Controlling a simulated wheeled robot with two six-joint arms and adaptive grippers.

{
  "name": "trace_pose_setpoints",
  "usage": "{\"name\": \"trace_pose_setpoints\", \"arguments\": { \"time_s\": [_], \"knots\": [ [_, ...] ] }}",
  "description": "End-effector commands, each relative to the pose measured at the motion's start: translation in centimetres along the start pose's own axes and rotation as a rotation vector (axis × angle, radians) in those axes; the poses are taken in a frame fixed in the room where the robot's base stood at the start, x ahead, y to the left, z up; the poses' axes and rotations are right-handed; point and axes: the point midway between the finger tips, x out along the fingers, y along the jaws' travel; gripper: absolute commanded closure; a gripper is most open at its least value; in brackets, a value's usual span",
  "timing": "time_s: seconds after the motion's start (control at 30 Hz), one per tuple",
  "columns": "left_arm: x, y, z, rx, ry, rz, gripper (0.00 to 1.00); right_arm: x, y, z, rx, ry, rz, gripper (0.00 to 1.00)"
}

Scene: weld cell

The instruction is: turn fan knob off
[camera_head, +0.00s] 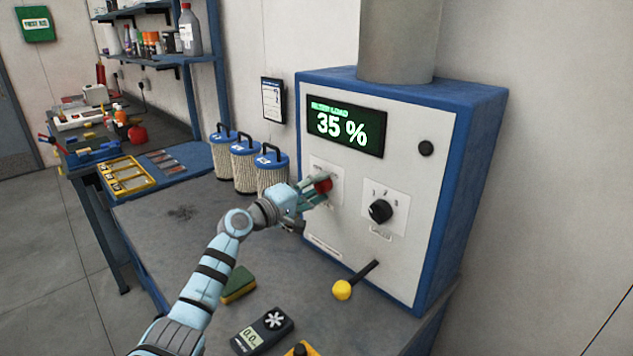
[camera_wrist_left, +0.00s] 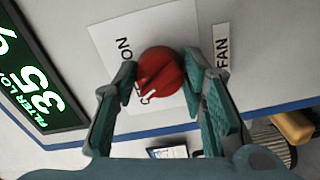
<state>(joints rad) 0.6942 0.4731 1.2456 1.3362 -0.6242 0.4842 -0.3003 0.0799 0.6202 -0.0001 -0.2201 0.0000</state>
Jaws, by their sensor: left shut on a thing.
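The red fan knob (camera_head: 323,185) sits on a white plate on the front of the blue and white filter unit. In the left wrist view the red knob (camera_wrist_left: 160,74) lies between my two fingers, beside a "FAN" label (camera_wrist_left: 222,48) and an "ON" mark. A white pointer mark shows on the knob's lower side; the lettering beside it is partly hidden. My left gripper (camera_head: 318,189) is shut on the knob, its arm reaching up from the lower left. It also shows in the left wrist view (camera_wrist_left: 160,82). My right gripper is not in view.
A display (camera_head: 346,127) reads "35 %". A black selector knob (camera_head: 380,211) is to the right, and a yellow-ended lever (camera_head: 343,290) sticks out below. Several filter cartridges (camera_head: 245,163) stand left of the unit. A meter (camera_head: 263,331) and sponge (camera_head: 239,287) lie on the bench.

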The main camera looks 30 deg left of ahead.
Motion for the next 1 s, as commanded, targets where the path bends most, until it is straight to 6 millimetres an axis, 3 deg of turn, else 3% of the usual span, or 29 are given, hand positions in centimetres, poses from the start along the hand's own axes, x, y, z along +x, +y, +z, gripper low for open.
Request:
{"name": "trace_pose_setpoints", "arguments": {
  "time_s": [0.43,0.97,1.0],
  "knots": [
    [0.0,0.1,0.0,-0.229,0.001,0.000,0.90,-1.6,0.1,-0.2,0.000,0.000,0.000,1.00],
    [0.0,0.0,0.0,-0.259,0.000,0.000,0.90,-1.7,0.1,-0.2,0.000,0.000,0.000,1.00],
    [0.0,0.0,0.0,-0.258,0.000,0.000,0.60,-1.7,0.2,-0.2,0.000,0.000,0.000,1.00]
  ]
}}
